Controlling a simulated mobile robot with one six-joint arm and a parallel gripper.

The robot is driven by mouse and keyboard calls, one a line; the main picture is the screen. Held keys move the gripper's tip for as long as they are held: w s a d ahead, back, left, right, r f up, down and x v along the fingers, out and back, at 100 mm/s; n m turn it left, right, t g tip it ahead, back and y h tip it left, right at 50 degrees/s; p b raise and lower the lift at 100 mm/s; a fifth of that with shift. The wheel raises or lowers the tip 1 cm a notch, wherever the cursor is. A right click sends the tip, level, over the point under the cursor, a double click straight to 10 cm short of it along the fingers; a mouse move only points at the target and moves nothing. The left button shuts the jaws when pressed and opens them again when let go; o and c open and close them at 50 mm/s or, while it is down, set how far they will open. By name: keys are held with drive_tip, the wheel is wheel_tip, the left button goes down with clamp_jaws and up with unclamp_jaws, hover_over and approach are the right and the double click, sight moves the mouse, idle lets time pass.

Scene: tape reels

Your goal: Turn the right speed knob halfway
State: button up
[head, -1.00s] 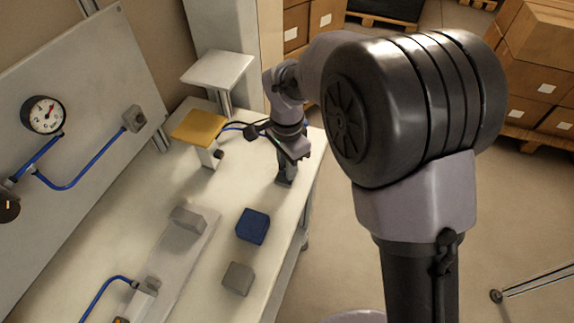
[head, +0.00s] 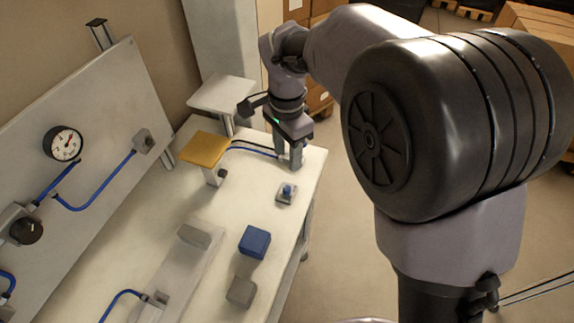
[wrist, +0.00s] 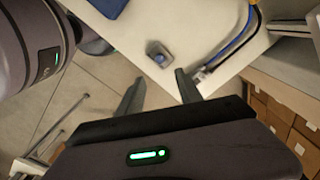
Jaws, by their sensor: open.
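A small blue knob (head: 287,190) sits on a small grey base (head: 281,199) near the table's right edge. A round black knob (head: 27,231) is on the upright panel at left. A small dark knob (head: 222,173) is on the stand under the yellow plate. No label shows which one is the right speed knob. My gripper (head: 287,162) is above the table's far corner, beyond the blue knob and apart from it. In the wrist view the fingers (wrist: 158,88) are spread and empty, with the blue knob (wrist: 160,58) past the gap between their tips.
A blue block (head: 255,242) and a grey block (head: 241,291) lie near the table's right edge. The yellow plate (head: 204,148) stands left of my gripper. A gauge (head: 64,144) and blue hoses are on the panel. Blue and black hoses run behind my gripper.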

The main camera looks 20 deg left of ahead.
wheel_tip(320, 180, up, 4)
drive_tip(key=shift+r+p, duration=0.2)
drive_tip(key=shift+p, duration=0.3)
